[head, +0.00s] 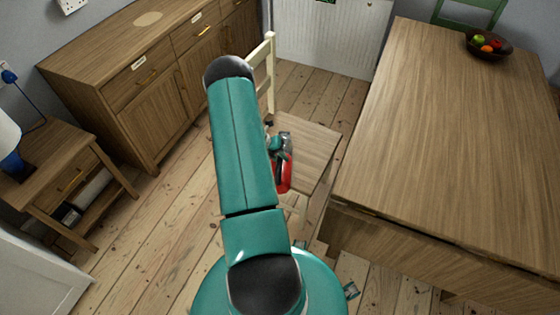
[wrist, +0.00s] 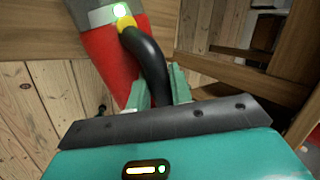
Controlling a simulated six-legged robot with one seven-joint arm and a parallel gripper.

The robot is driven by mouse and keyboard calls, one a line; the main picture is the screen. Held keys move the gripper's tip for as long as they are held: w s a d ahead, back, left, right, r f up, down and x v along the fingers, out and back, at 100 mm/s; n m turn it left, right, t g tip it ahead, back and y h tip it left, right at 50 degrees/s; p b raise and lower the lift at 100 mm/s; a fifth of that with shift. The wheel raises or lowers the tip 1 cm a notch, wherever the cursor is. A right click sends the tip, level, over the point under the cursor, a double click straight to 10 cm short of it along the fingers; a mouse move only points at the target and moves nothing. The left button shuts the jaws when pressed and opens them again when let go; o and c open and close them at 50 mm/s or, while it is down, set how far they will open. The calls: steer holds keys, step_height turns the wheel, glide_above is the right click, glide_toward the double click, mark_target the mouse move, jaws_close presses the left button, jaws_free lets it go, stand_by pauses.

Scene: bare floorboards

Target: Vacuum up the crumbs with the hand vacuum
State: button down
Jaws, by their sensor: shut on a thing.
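The hand vacuum is red and grey; in the head view (head: 284,175) it shows just right of my teal arm, in front of the chair seat. In the wrist view the hand vacuum (wrist: 112,60) fills the upper left, with a black curved handle, a yellow part and a lit green light. My gripper (wrist: 159,88) is shut on the black handle, with a teal finger on either side of it. In the head view my arm hides most of the gripper. I cannot make out any crumbs in either view.
A wooden chair (head: 315,148) stands beside the large table (head: 450,110), which bears a fruit bowl (head: 489,53). A sideboard (head: 150,60) and a small side table (head: 58,165) stand on the left. Bare floorboards (head: 165,215) lie open between them and my arm.

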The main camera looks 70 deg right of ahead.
steer(key=shift+r, duration=2.4)
